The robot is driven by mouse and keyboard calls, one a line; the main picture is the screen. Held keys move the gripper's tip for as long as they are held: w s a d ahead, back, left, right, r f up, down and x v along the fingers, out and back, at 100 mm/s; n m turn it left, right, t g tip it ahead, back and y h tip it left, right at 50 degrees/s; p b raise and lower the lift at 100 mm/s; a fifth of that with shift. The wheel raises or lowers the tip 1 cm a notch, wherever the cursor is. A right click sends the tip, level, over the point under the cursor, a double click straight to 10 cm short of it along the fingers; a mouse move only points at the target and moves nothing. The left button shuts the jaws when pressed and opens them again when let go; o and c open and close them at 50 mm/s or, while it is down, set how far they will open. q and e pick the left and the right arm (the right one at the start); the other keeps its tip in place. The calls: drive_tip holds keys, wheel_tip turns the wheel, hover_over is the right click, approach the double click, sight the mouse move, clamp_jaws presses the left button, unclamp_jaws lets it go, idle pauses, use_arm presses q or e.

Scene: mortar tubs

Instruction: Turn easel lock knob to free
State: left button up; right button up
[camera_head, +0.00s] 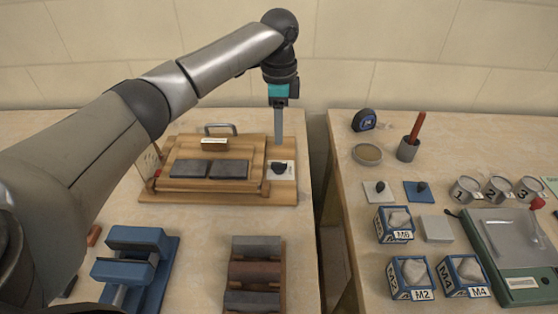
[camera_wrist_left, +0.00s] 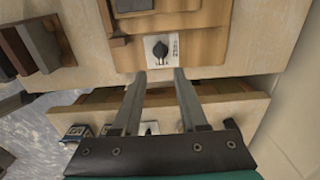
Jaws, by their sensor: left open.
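The easel (camera_head: 162,194) is a wooden stand on the left table, with two dark slabs on its board. Its lock knob (camera_head: 279,168) is small and dark, on a white label plate at the right side. The knob also shows in the left wrist view (camera_wrist_left: 160,49), with a pale pointer mark on its dark face. My left gripper (camera_head: 278,142) points down above and behind the knob. In the wrist view its two fingers (camera_wrist_left: 160,73) are apart and empty, with tips just below the knob in the picture. My right gripper is not in view.
A blue clamp-like fixture (camera_head: 137,245) and a wooden rack of dark bars (camera_head: 255,272) stand in front of the easel. A gap separates the tables. The right table holds numbered cups (camera_head: 466,189), labelled boxes (camera_head: 394,224) and a green-edged tray (camera_head: 512,280).

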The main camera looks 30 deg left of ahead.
sight(279, 163)
use_arm(q)
wheel_tip(279, 163, down, 10)
drive_tip(key=shift+b, duration=1)
clamp_jaws()
